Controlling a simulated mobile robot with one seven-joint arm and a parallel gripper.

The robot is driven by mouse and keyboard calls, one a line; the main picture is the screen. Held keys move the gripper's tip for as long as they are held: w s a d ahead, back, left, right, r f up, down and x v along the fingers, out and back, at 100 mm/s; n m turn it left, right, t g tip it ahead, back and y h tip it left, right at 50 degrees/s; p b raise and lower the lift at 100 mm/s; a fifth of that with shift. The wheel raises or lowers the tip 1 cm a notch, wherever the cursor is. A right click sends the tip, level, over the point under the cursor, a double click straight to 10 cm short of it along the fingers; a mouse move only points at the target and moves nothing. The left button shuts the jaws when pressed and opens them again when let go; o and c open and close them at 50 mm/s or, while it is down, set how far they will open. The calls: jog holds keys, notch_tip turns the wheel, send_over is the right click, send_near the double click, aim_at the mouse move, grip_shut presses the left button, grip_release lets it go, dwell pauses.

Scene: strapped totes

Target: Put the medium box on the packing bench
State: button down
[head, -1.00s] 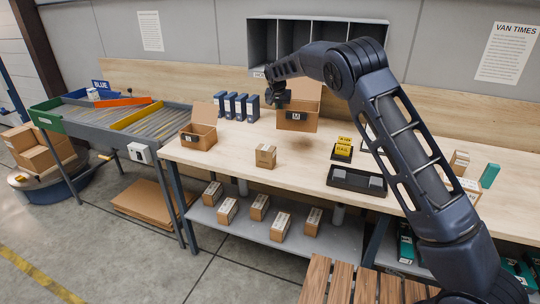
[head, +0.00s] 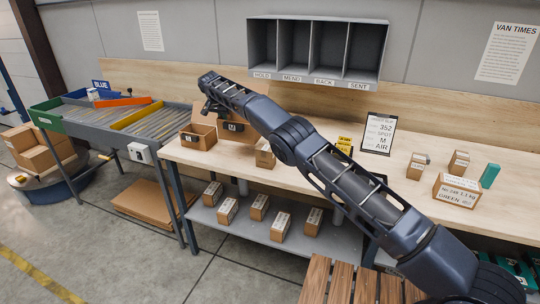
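The medium box (head: 237,132) is an open brown carton with a dark M label. It is at the left part of the packing bench (head: 300,180), just right of a smaller open carton. My gripper (head: 211,108) is at the box's upper left edge and appears shut on its wall. The fingertips are small and dark, and my arm covers the box's top and right side. I cannot tell whether the box's underside touches the bench top or is slightly above it.
The open carton (head: 198,137) stands close on the left. An order sign (head: 379,133), several small boxes and a green item (head: 489,175) stand at the right. Grey pigeonholes (head: 317,48) hang behind.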

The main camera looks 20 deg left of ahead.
jog(key=shift+s+a+f, duration=0.25)
jog(key=shift+s+f, duration=0.15)
jog(key=shift+f, duration=1.2)
jog(key=shift+s+a+f, duration=0.2)
jog(key=shift+s+f, duration=0.15)
jog(key=shift+f, duration=1.2)
jog(key=shift+s+a+f, duration=0.25)
jog(key=shift+s+f, duration=0.15)
jog(key=shift+f, duration=1.2)
jog(key=shift+f, duration=0.2)
jog(key=c, duration=1.6)
grip_release()
jog(key=shift+c, duration=0.2)
jog(key=shift+r, duration=0.1)
jog(key=v, duration=1.2)
jog(key=shift+r, duration=0.1)
